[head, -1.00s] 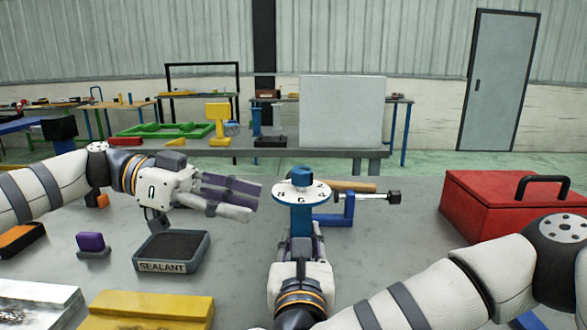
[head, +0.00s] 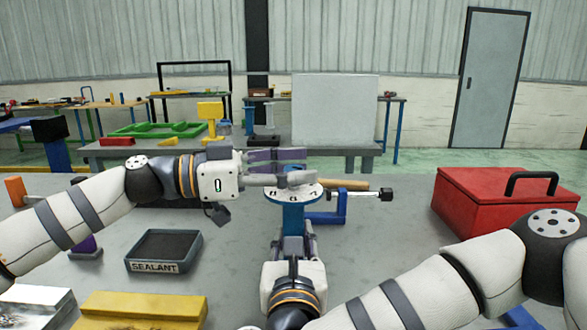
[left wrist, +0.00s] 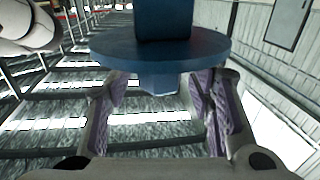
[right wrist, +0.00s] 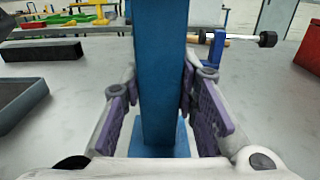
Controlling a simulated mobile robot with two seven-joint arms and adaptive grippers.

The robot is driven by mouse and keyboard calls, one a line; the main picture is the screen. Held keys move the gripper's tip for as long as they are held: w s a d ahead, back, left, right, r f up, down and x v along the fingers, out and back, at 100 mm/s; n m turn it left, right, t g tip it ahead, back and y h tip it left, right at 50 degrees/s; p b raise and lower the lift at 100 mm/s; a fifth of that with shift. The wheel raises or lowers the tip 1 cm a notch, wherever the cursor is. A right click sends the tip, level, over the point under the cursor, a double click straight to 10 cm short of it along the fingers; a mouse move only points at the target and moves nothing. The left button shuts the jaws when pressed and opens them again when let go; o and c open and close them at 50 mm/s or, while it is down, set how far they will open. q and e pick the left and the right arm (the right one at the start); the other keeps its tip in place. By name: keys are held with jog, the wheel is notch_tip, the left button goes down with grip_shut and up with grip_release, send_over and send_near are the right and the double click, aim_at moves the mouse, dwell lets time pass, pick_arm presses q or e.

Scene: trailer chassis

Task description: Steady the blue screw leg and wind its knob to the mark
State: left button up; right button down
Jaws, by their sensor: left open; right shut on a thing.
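The blue screw leg (head: 292,218) stands upright on the grey bench, with a round white numbered dial (head: 284,193) on top. My right gripper (head: 293,243) is shut on the leg's post below the dial. In the right wrist view its purple pads flank the blue post (right wrist: 160,75). My left gripper (head: 282,168) is open at the top of the leg, just above the dial. In the left wrist view the blue knob (left wrist: 165,81) is between the spread fingers, apparently untouched, under the disc's dark blue edge (left wrist: 160,50). The mark cannot be made out.
A blue clamp (head: 342,207) with a black-ended screw and a wooden handle (head: 345,184) lie close behind the leg to the right. A red toolbox (head: 480,205) stands at right, a sealant tray (head: 165,251) and yellow block (head: 140,307) at left.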

pick_arm(q)
grip_shut()
jog(key=shift+w+d+f+m+g, duration=0.1)
jog(key=shift+m+g, duration=0.9)
jog(key=shift+g, duration=0.55)
jog(key=shift+f+m+g, duration=0.1)
jog(key=shift+m+g, duration=0.9)
jog(key=shift+g, duration=0.55)
jog(key=shift+m+g, duration=0.3)
jog(key=shift+g, duration=0.3)
grip_release()
jog(key=shift+r, duration=0.1)
